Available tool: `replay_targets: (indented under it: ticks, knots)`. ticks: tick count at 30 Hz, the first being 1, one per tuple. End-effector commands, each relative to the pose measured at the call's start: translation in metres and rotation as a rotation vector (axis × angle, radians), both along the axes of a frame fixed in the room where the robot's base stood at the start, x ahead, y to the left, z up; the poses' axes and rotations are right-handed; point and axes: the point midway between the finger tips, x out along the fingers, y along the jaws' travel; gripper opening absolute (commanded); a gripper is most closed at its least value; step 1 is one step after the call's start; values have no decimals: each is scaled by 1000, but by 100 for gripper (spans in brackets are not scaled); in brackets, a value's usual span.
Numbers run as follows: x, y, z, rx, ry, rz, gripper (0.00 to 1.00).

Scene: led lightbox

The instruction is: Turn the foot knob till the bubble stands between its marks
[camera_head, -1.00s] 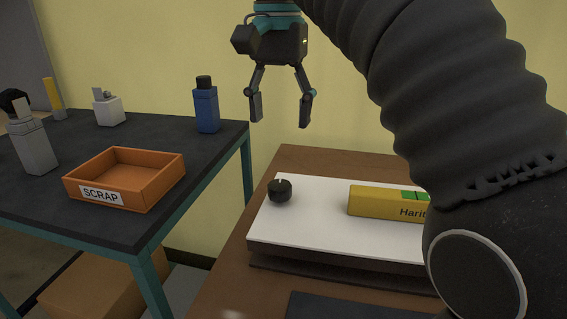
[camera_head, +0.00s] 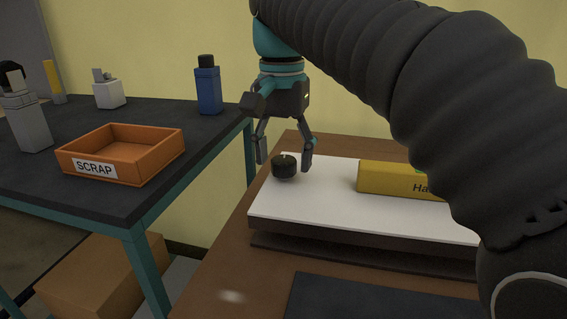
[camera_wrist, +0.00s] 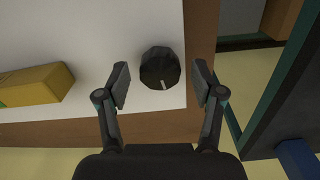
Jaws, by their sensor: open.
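The black foot knob (camera_head: 285,167) stands on the left end of the white plate (camera_head: 330,204). It has a pale index line, seen in the wrist view on the knob (camera_wrist: 160,68). My gripper (camera_head: 285,163) is open, pointing down over the knob. In the wrist view the fingertips (camera_wrist: 160,82) are on either side of the knob, with gaps to both; whether they are down at its height I cannot tell. The yellow level (camera_head: 388,179) lies on the plate to the right. Its bubble and marks are hidden behind my arm; the wrist view shows only one end of the level (camera_wrist: 38,86).
The plate rests on a brown wooden table (camera_head: 225,262) with a dark mat (camera_head: 370,300) in front. At left a dark bench (camera_head: 95,205) holds an orange SCRAP tray (camera_head: 150,165), a blue bottle (camera_head: 208,90) and other items. A gap separates bench and table.

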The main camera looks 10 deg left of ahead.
Motion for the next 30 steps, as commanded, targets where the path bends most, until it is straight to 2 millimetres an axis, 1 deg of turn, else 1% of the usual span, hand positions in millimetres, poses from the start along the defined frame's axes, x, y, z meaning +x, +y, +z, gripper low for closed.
replay_targets:
  ticks: [3,12,14,15,17,18,19,20,26,30]
  knots:
    - [0,0,-6,-1,1,0,67]
    - [0,0,-7,0,0,0,67]
    - [0,0,-7,0,0,0,52]
    - [0,0,-7,0,0,0,42]
    - [0,0,-7,0,0,0,27]
    - [0,0,-7,0,0,0,17]
    - [0,0,-7,0,0,0,10]
    - [0,0,-7,0,0,0,7]
    - [0,0,-7,-1,1,9,7]
    - [0,0,-6,-1,2,46,7]
